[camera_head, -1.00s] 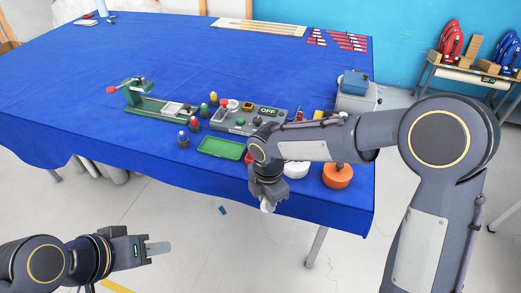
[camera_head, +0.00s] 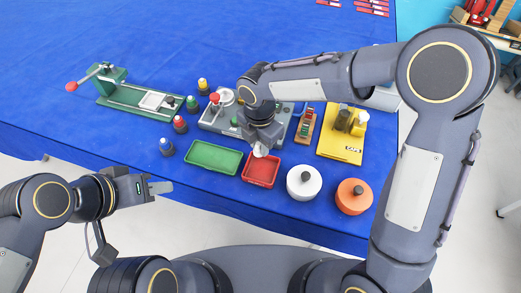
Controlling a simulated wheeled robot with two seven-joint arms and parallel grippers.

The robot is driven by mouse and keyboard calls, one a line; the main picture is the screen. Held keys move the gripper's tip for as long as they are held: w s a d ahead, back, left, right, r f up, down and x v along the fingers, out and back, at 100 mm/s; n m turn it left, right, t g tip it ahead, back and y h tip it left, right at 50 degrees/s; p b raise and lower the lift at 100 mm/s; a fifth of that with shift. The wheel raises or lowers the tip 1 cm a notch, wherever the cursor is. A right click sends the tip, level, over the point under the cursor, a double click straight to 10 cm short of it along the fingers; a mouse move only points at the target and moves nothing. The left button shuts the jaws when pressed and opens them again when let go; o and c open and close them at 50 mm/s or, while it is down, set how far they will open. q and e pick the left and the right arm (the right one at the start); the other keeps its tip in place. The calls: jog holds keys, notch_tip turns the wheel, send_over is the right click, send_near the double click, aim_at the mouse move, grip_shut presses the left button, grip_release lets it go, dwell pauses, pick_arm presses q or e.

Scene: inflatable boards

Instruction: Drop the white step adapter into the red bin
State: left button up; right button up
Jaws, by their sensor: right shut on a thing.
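The red bin (camera_head: 260,178) is a small open red tray near the front edge of the blue table. My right gripper (camera_head: 260,147) is above the back part of the bin, pointing down. It is shut on the white step adapter (camera_head: 259,153), of which only a small white part shows below the fingers. I cannot tell whether the adapter touches the bin. My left gripper (camera_head: 161,188) is in front of the table at the lower left, away from the bin. Its fingers are seen from the side, so their opening cannot be judged.
A green tray (camera_head: 213,158) lies left of the bin. A round white container (camera_head: 304,184) and an orange one (camera_head: 353,198) stand to its right. Behind are a grey control box (camera_head: 212,122) and a yellow stand (camera_head: 339,149). A green fixture (camera_head: 130,97) sits further left.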

jog(key=shift+f+b, duration=2.4)
jog(key=shift+f, duration=0.6)
jog(key=o, duration=1)
jog(key=shift+o, duration=0.2)
jog(key=shift+r, duration=0.1)
notch_tip(320, 180, up, 8)
jog(key=shift+f, duration=0.15)
